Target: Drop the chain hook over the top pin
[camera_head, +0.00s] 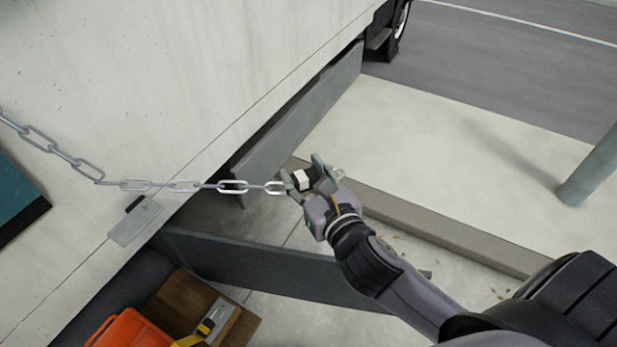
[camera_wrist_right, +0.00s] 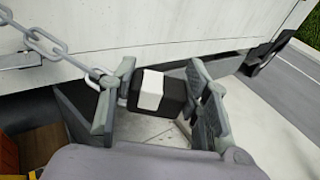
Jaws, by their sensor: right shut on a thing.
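A steel chain (camera_head: 135,184) comes in from the left in front of the white truck body and ends at my right gripper (camera_head: 310,178). The gripper is shut on a black block with a white patch (camera_head: 302,180) at the chain's end, which I take to be the hook's grip. In the wrist view the block (camera_wrist_right: 160,92) sits between the fingers, and the chain (camera_wrist_right: 45,40) reaches the left finger. I cannot make out the top pin. My left gripper is out of view.
A metal plate with a dark piece (camera_head: 136,222) is on the truck's side. Grey beams (camera_head: 270,265) lie below the chain. An orange case (camera_head: 130,330) and a wooden board (camera_head: 240,325) are at lower left. A grey post (camera_head: 590,175) stands right on open pavement.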

